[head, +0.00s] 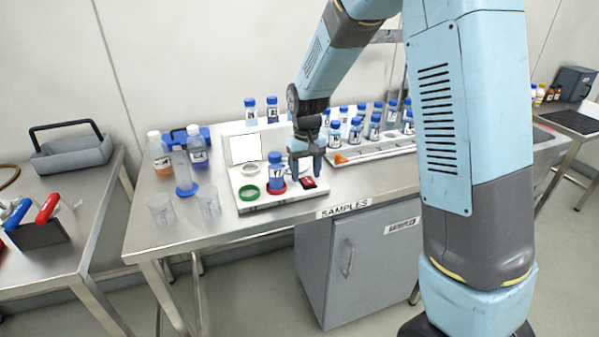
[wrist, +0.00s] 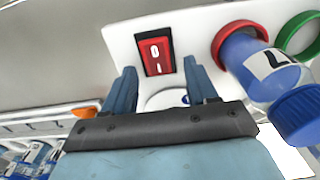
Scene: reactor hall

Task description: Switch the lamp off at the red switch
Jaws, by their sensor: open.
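The red switch (wrist: 155,55) is a rocker in a black frame, marked 0 and I, on a white panel (wrist: 200,22). In the head view the switch (head: 309,183) sits at the right end of the white lamp unit (head: 262,204) on the bench. My gripper (head: 305,172) is just above and behind the switch there. In the wrist view my gripper (wrist: 160,82) is open, with nothing between its fingers, and the switch shows beyond the fingertips. I cannot tell whether a finger touches it. A square white plate (head: 245,149) stands upright at the unit's back.
A blue-capped bottle (head: 275,175) stands in the red ring, close left of my gripper. A green ring (head: 249,192) is beside it. Several bottles stand on a white rack (head: 372,152) to the right. Two clear beakers (head: 161,209) stand at the left.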

